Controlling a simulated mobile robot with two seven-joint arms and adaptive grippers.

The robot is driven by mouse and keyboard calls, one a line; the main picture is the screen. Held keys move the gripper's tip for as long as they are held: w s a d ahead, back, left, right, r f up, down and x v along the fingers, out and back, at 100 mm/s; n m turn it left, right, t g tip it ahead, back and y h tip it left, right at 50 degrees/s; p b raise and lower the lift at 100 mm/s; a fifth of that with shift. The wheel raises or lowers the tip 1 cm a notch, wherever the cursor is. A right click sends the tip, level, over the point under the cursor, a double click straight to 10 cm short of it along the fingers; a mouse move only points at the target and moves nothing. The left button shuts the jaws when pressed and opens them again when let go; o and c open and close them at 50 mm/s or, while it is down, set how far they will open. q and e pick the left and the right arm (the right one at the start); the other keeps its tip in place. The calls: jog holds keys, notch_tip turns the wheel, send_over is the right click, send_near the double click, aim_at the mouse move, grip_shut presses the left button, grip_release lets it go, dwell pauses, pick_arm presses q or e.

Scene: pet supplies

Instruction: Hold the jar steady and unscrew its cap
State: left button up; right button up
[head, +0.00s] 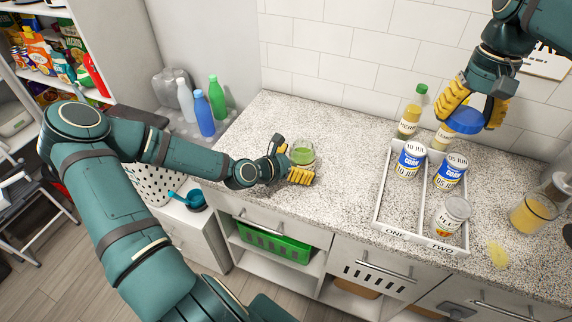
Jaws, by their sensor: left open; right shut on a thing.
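A glass jar (304,155) with green contents stands upright on the counter, and no cap shows on its top. My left gripper (290,160) is open beside the jar, with its yellow-padded fingers close around the jar's left and front sides. I cannot tell whether they touch it. My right gripper (470,105) is shut on a blue round cap (464,122) and holds it above the counter at the back right, apart from the jar.
A divided white tray (384,209) holds blue-labelled cans (410,160) and a white-lidded jar (450,214). Bottles (411,112) stand behind it. A container with yellow contents (532,212) and a yellow item (497,254) are at right. The counter between jar and tray is clear.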

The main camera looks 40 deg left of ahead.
aim_at(467, 116)
pick_arm(q)
jog(key=p+v, duration=0.3)
jog(key=v, duration=0.7)
jog(key=shift+s, duration=0.2)
pick_arm(e)
notch_tip(467, 116, up, 3)
pick_arm(q)
jog(key=shift+s+a+r, duration=0.2)
jog(key=shift+s+r, duration=0.05)
jog(key=shift+s, duration=0.3)
pick_arm(e)
jog(key=shift+r, duration=0.15)
